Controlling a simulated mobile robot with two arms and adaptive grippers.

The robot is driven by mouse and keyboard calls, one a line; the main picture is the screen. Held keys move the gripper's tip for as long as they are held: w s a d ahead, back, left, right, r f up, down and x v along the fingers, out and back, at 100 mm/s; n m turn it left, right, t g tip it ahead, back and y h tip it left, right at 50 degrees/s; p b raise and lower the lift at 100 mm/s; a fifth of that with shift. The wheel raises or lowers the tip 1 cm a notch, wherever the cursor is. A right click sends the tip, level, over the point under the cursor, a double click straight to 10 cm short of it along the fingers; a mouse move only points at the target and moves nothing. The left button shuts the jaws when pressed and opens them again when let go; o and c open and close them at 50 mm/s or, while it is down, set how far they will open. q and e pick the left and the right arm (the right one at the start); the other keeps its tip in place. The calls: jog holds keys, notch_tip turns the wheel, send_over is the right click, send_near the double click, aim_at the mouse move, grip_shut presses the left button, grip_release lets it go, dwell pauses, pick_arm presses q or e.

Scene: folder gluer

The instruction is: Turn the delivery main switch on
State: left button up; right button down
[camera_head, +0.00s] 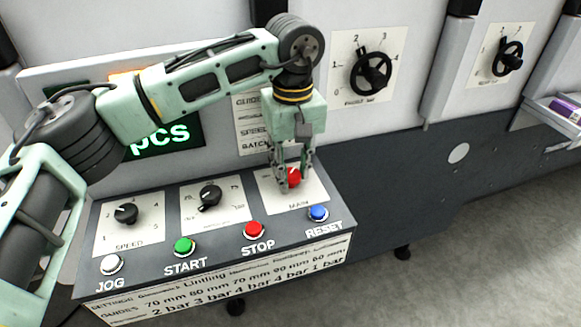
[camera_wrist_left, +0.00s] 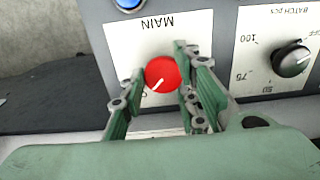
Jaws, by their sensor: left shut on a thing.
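The main switch is a red round knob (camera_head: 294,177) with a white pointer line, on a white plate marked MAIN at the right end of the control panel. It also shows in the left wrist view (camera_wrist_left: 162,74), where its pointer is slanted. My left gripper (camera_head: 292,183) comes down from above, with one finger on each side of the knob. In the left wrist view the left gripper (camera_wrist_left: 160,82) is shut on the knob. The plate's position labels are mostly hidden by the fingers. My right gripper is not in view.
Black SPEED (camera_head: 125,213) and BATCH (camera_head: 209,196) knobs sit left of the switch. JOG (camera_head: 112,264), START (camera_head: 184,246), STOP (camera_head: 254,230) and RESET (camera_head: 318,213) buttons line the front edge. Black handwheels (camera_head: 371,73) stand on the machine wall behind.

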aim_at(294, 172)
pick_arm(q)
jog(key=shift+w+d+r, duration=0.15)
jog(key=shift+r, duration=0.15)
jog(key=o, duration=0.9)
jog(key=shift+d, duration=0.1)
jog(key=shift+o, duration=0.3)
jog(key=shift+d+f, duration=0.1)
jog(key=shift+f, duration=0.05)
jog(key=shift+f, duration=0.1)
notch_tip(294, 172, up, 12)
